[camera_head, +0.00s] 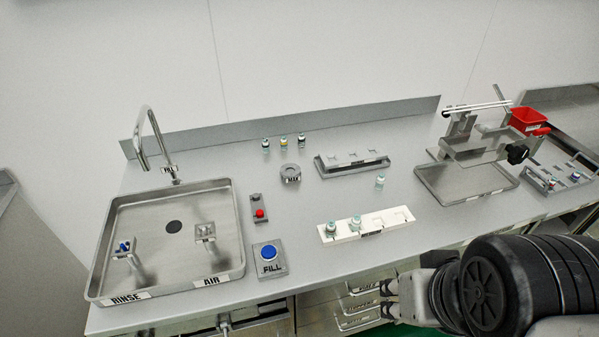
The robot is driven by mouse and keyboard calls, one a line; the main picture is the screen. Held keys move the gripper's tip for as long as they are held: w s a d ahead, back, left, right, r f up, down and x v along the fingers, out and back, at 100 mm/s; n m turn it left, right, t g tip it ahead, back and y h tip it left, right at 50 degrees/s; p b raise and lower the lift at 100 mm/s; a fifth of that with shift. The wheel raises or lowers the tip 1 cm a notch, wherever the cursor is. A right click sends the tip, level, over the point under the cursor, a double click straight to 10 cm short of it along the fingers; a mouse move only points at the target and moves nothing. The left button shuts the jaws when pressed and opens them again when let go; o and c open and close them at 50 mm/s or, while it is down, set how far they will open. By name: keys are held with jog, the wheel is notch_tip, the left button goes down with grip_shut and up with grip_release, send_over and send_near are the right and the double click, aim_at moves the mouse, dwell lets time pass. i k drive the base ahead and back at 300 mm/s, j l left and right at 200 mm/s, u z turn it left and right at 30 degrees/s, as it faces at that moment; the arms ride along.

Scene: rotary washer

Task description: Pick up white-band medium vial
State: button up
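Several small vials with teal-tinted bodies stand on the steel counter (300,205); at this size I cannot tell for sure which has the white band. Three stand in a row at the back: a left one (265,145), a middle one with a yellowish band (284,144), and a right one (301,141) with a dark cap and pale part. Another vial (380,182) stands alone right of centre. Two more, a left one (330,229) and a right one (355,223), sit in the white rack. My gripper (385,299) is low at the front, apart from all vials, fingers spread and empty.
The white rack (399,217) lies at the front. A grey raised holder (352,161) and round grey fixture (290,173) are behind. The sink (168,268) with faucet is left, beside the blue FILL button (268,252). A clamp apparatus (470,150) and red bin (526,119) are right.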

aim_at(380, 180)
jog(key=i+l+u, duration=0.55)
jog(key=i+l, duration=0.25)
